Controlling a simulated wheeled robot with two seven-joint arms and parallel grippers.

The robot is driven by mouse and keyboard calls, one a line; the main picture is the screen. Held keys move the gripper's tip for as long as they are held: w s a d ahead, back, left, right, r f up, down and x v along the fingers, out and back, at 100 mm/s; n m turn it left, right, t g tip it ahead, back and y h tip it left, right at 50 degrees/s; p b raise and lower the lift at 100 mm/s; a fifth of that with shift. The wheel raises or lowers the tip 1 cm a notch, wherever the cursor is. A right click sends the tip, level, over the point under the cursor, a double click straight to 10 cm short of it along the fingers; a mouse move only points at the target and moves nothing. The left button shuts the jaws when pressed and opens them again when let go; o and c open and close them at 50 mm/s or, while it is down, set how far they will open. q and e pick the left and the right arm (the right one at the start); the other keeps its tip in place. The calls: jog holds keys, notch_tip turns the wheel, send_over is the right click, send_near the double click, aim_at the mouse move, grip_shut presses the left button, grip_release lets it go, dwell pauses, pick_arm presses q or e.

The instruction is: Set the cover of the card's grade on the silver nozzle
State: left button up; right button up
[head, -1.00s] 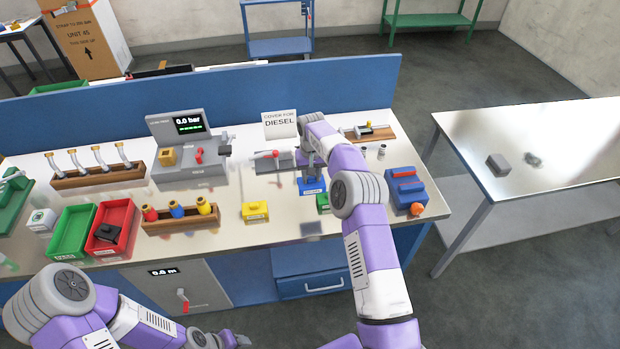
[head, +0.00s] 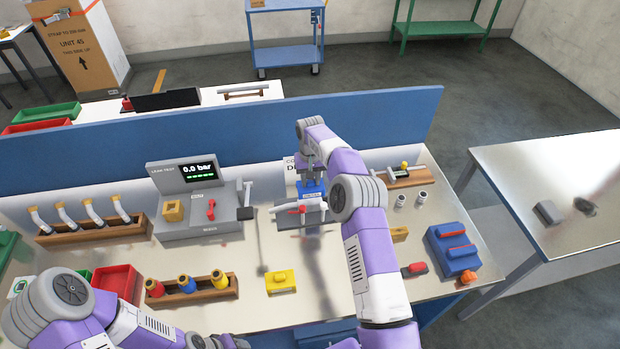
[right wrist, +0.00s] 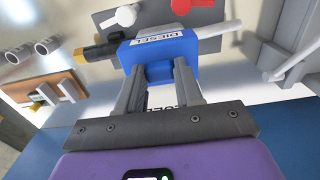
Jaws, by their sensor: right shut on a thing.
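My right gripper (head: 311,176) is shut on the blue cover (head: 312,190), which reads DIESEL in the right wrist view (right wrist: 165,60). The cover is above the table at the grey nozzle stand with a red lever (head: 300,208). In the wrist view a pale spout (right wrist: 215,28) runs out on the cover's right and a black-and-brass part (right wrist: 100,52) on its left; I cannot tell whether the cover is seated. The white card (head: 291,180) behind is mostly hidden by my gripper. My left gripper (head: 218,342) is at the bottom edge, its fingers unclear.
A grey leak-test unit (head: 200,212) stands left, a blue block (head: 452,250) right. A wooden rack (head: 190,293) of coloured nozzles is in front. A blue panel (head: 240,135) closes the back.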

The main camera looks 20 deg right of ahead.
aim_at(310, 188)
jog(key=shift+w, duration=0.45)
jog(key=shift+s+r, duration=0.15)
jog(key=shift+s, duration=0.25)
jog(key=shift+w+f, duration=0.15)
jog(key=shift+f, duration=0.25)
pick_arm(q)
jog(key=shift+w+f+b, duration=0.15)
jog(key=shift+f+b, duration=0.55)
jog(key=shift+w+f+b, duration=0.1)
jog(key=shift+f+b, duration=0.6)
pick_arm(e)
jog(key=shift+f, duration=2.3)
pick_arm(q)
jog(key=shift+f, duration=0.15)
pick_arm(e)
jog(key=shift+f, duration=0.1)
pick_arm(q)
jog(key=shift+f+b, duration=0.2)
jog(key=shift+b, duration=0.15)
pick_arm(e)
jog(key=shift+f, duration=0.35)
pick_arm(q)
jog(key=shift+f+b, duration=0.6)
jog(key=shift+b, duration=0.05)
pick_arm(e)
jog(key=shift+f, duration=0.95)
